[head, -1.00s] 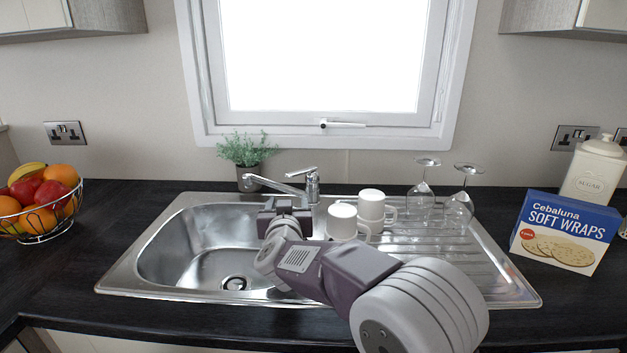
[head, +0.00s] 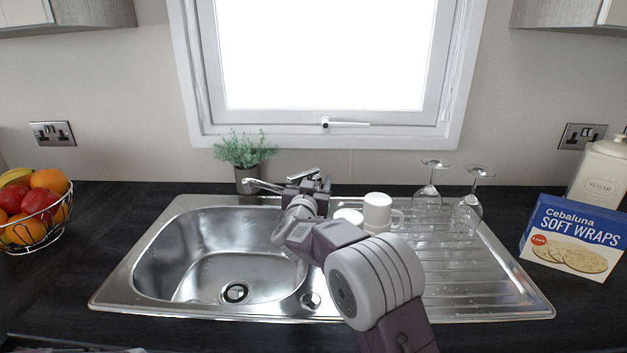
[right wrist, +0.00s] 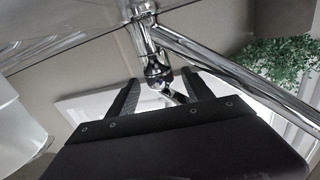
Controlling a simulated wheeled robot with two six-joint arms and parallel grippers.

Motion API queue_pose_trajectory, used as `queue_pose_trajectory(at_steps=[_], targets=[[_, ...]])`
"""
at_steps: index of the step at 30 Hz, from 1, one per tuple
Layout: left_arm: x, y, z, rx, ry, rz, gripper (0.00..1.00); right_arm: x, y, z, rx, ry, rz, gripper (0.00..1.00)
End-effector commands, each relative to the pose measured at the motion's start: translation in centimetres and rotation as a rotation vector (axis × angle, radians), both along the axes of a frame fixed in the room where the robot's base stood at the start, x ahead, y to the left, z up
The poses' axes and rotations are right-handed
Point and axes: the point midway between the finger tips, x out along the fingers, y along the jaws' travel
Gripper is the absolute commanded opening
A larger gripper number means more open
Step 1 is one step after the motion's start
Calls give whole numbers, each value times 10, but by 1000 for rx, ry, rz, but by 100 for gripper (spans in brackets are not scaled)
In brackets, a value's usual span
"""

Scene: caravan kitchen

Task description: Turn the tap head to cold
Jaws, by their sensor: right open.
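The chrome tap (head: 265,186) stands behind the sink, its spout reaching left over the basin. Its lever head (head: 303,174) shows just above my right gripper (head: 308,186), which partly hides the tap body. In the right wrist view, the open fingers of my right gripper (right wrist: 160,77) lie on either side of the tap head (right wrist: 157,72), with the lever running between them. The spout (right wrist: 235,75) passes outside the fingers to the right. I cannot tell whether a finger touches the tap. My left gripper is not in view.
Two white mugs (head: 378,212) stand close right of my right arm, one partly hidden. Upturned wine glasses (head: 427,197) stand on the drainer. A potted plant (head: 246,158) is left behind the tap. The sink basin (head: 190,262) is empty.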

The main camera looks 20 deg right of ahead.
Motion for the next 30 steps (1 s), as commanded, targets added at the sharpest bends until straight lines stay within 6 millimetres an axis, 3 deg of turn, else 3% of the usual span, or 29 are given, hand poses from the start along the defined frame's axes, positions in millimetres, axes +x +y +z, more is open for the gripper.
queue_pose_trajectory(at_steps=[7,13,18,24,30], targets=[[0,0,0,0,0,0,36,1,0,0,0,0,1,57],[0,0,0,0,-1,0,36,1,0,0,0,0,0,1],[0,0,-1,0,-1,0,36,1,0,0,0,0,2,0],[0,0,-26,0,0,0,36,0,-4,-3,2,-9,102,0],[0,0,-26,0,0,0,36,0,-3,1,0,-1,134,0]])
